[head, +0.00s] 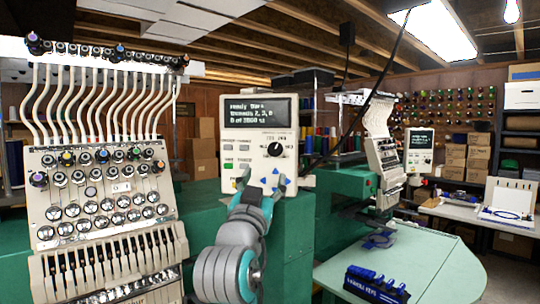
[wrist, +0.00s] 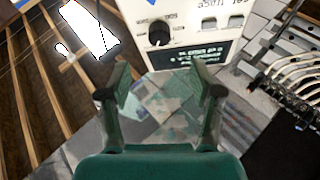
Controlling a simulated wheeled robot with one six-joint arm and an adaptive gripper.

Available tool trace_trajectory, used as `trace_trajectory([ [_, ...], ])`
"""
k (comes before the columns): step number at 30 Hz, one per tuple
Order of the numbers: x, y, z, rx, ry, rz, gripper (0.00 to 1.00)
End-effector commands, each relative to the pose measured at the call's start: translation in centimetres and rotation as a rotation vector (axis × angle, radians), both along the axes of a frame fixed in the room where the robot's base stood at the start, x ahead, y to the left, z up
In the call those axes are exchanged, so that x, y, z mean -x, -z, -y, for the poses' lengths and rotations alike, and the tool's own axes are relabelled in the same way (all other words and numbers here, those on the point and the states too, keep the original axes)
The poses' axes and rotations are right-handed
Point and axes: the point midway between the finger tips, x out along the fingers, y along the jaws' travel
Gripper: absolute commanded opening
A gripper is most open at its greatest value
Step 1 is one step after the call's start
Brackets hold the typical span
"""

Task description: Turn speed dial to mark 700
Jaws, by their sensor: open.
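The speed dial is a round black knob (head: 275,149) on the right side of a cream control panel (head: 232,148), under its dark screen. In the wrist view the panel appears upside down, and the dial (wrist: 160,33) is near the top, beyond the fingertips. Small printed marks surround it, too blurred to read surely, and I cannot tell which mark it points at. My gripper (wrist: 162,85) is open and empty, its two dark fingers apart and not touching the dial. In the head view my gripper (head: 258,188) is below the dial, in front of the panel's lower part.
Blue arrow buttons (head: 282,183) sit below the dial. A multi-needle embroidery head (head: 105,185) with white thread tubes stands close at left. A second machine (head: 380,150) and a pale green table (head: 430,268) are at right. Thread cones (head: 450,108) hang on the back wall.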

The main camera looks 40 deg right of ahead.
Motion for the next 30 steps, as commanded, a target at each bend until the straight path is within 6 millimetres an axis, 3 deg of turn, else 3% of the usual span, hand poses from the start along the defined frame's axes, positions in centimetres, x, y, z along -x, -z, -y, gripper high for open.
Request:
trace_trajectory([
  [7, -0.9, -1.0, 1.5, -0.004, 0.007, 0.005, 0.65],
  [21, -5.2, -3.8, 6.9, -0.003, 0.006, 0.003, 0.65],
  [30, -6.1, -4.4, 8.0, -0.004, 0.003, 0.004, 0.65],
])
